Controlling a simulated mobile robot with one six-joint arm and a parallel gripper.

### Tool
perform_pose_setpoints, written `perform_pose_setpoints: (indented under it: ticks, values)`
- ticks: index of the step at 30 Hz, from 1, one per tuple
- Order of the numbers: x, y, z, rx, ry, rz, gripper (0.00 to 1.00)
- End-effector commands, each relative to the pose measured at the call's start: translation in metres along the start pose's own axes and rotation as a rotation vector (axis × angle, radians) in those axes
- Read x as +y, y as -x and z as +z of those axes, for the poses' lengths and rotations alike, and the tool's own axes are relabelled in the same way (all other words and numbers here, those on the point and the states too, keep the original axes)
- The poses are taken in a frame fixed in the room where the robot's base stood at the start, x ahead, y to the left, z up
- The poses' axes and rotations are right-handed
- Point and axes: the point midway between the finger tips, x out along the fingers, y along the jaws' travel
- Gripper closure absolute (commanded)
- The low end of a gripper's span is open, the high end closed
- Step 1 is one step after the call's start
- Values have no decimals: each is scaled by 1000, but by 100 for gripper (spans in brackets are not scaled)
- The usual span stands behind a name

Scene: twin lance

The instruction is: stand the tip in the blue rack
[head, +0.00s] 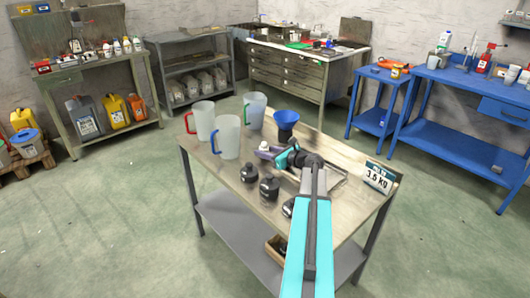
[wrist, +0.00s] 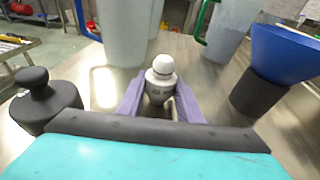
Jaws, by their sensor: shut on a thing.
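My gripper (wrist: 160,98) has its two purple fingers closed on a small pale thing with a round white knob (wrist: 161,70) and a wider grey body with dark marks. It stands upright between the fingers in the wrist view. In the head view my gripper (head: 265,151) is over the middle of the metal table, with the white knob (head: 263,146) just showing. I cannot tell whether this thing is the tip, or whether it touches the table. I see no clear blue rack; a blue funnel (head: 286,119) sits on a black cylinder (wrist: 258,95) to the right.
Frosted jugs stand close behind my gripper: red-handled (head: 202,119), blue-handled (head: 227,138), and green-handled (wrist: 231,30). Black knobbed weights (head: 249,172) stand at the near left. A sign reading 3.5 kg (head: 379,177) is at the table's right edge. Blue workbenches (head: 460,85) stand farther right.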

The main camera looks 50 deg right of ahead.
Motion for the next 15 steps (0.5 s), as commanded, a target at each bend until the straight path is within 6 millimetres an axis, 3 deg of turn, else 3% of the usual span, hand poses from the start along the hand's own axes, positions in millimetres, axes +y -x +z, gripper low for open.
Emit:
perform_pose_setpoints:
  ticks: [15]
  values:
    - [1, -2, -6, -1, 1, 1, 98]
